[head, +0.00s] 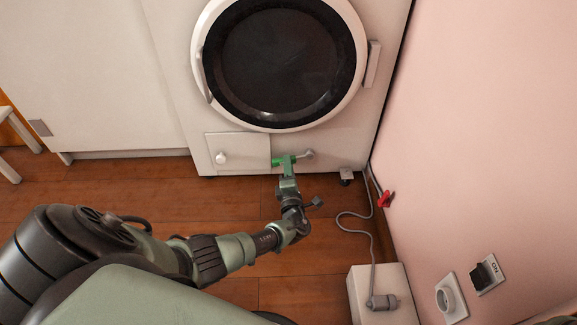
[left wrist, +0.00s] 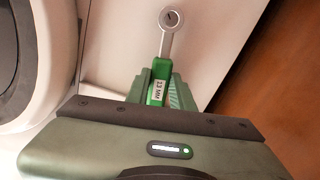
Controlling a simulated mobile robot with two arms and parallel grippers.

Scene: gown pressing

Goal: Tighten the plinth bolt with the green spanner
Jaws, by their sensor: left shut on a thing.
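The green spanner (head: 278,161) is level against the low front of the white machine (head: 240,152). Its grey ring end (head: 308,154) points right in the head view. My left gripper (head: 287,166) is shut on its green handle. In the left wrist view the handle (left wrist: 158,92) reads "13 MM" between my left gripper's fingers (left wrist: 160,84), and the metal shank leads up to the ring (left wrist: 171,18). The ring lies over the white plinth panel, with something dark in its centre. I cannot tell whether it is seated on the plinth bolt. My right gripper is out of view.
A small hatch with a white knob (head: 221,158) is left of the spanner. A grey cord (head: 370,232) runs from near a red part (head: 385,199) to a plug on a white box (head: 362,284). The pink wall (head: 480,130) bounds the right.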

